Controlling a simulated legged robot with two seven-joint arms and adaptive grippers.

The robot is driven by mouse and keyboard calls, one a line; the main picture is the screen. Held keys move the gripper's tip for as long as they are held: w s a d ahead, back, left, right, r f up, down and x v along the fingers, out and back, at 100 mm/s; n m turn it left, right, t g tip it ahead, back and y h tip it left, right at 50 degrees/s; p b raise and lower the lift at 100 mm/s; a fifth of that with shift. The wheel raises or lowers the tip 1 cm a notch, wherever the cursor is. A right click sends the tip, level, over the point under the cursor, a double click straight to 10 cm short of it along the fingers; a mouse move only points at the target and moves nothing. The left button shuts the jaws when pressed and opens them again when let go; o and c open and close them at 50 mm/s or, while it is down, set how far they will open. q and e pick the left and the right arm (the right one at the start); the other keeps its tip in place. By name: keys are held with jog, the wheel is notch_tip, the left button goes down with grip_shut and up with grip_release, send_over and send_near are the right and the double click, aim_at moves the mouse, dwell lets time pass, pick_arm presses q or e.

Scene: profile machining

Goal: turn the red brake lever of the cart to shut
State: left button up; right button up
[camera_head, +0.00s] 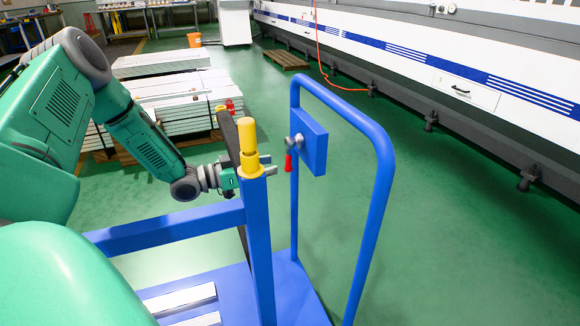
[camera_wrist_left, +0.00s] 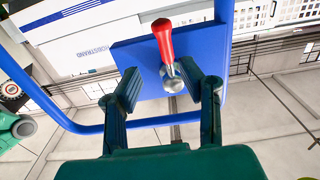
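The red brake lever (camera_head: 288,163) hangs down from a silver pivot (camera_head: 295,142) on the blue plate (camera_head: 313,142) of the cart's handle frame. In the left wrist view the red lever (camera_wrist_left: 164,40) points to the top of the picture, above the silver pivot (camera_wrist_left: 172,82). My left gripper (camera_head: 271,171) is partly hidden behind the blue post in the head view. In the left wrist view the left gripper (camera_wrist_left: 159,80) is open, its two fingers spread with the pivot and lever base showing between them. Contact cannot be told. My right gripper is not in view.
A blue post (camera_head: 259,240) with a yellow cap (camera_head: 247,136) stands close to my left wrist. The cart's blue tube frame (camera_head: 378,215) rises at its right. Stacked white profiles (camera_head: 175,100) lie behind my arm. Green floor is free right of the cart.

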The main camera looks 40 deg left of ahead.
aim_at(288, 171)
pick_arm(q)
jog(key=x, duration=0.2)
jog(key=b+x, duration=0.1)
jog(key=x, duration=0.1)
jog(key=a+b+x, duration=0.1)
jog(key=x, duration=0.1)
jog(key=shift+w+f, duration=0.3)
jog(key=shift+w, duration=0.1)
jog(key=shift+d+r, duration=0.2)
jog(key=shift+d, duration=0.2)
jog(key=shift+a+f, duration=0.1)
grip_shut()
jog(key=shift+a+f, duration=0.2)
jog(key=shift+a, duration=0.05)
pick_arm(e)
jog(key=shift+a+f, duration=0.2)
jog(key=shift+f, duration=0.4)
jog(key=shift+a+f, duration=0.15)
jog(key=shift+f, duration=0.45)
